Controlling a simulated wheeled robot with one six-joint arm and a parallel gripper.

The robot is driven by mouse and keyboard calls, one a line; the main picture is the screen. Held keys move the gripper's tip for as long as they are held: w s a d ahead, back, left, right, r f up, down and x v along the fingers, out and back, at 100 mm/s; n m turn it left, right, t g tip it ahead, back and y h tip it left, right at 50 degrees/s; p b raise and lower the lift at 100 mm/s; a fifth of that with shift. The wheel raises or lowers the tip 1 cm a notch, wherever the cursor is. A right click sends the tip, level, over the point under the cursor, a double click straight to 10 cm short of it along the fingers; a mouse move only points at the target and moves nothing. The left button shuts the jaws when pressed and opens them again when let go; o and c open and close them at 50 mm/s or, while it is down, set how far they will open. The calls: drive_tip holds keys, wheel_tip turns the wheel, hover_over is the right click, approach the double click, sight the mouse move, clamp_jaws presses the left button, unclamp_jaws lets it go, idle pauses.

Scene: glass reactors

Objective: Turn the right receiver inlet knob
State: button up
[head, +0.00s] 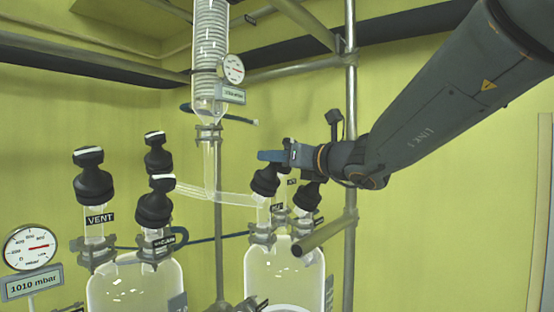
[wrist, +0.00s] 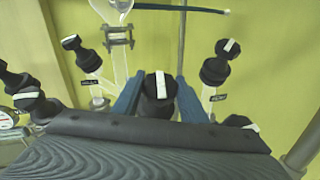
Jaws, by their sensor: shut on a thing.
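The right receiver (head: 286,275) is a clear glass vessel with black knobs on its necks. My gripper (head: 268,157) is above its left knob (head: 265,181), with blue fingers at the knob's top. In the wrist view my gripper (wrist: 160,88) has one finger on each side of a black knob (wrist: 157,108) with a white stripe on its cap. It is shut on this knob, which stands on its neck. The small label (head: 278,207) near this knob is too small to read surely. The knob's lower part is hidden in the wrist view.
Another black knob (head: 307,196) stands close on the right; one more shows at the right in the wrist view (wrist: 217,65). The left receiver (head: 135,285) has several knobs. A glass tube (head: 215,195), a metal pole (head: 350,110) and a slanted bar (head: 325,233) are near.

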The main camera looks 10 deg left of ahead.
drive_tip(key=shift+w+n, duration=0.1)
drive_tip(key=shift+n, duration=0.2)
drive_tip(key=n+g+y+b, duration=0.1)
drive_tip(key=n+g, duration=0.1)
drive_tip(key=n+g+y+b, duration=0.1)
drive_tip(key=n+g, duration=0.1)
drive_tip(key=n, duration=0.1)
drive_tip(key=shift+f+g+y, duration=0.15)
drive_tip(key=shift+g+y, duration=0.25)
drive_tip(key=n+g, duration=0.6)
drive_tip(key=shift+y+b, duration=0.3)
drive_tip(key=shift+b, duration=0.1)
drive_tip(key=n+g+p, duration=0.1)
drive_tip(key=n, duration=0.1)
drive_tip(key=n+g+h+p, duration=0.1)
drive_tip(key=n+g, duration=0.1)
drive_tip(key=n+g+h+p, duration=0.1)
drive_tip(key=g, duration=0.1)
drive_tip(key=shift+r+n, duration=0.25)
drive_tip(key=shift+n, duration=0.15)
drive_tip(key=n+g+h+p, duration=0.3)
drive_tip(key=n+p, duration=0.1)
drive_tip(key=shift+f, duration=0.1)
drive_tip(key=o, duration=1.1)
drive_tip(key=shift+s, duration=0.2)
drive_tip(key=shift+c, duration=0.2)
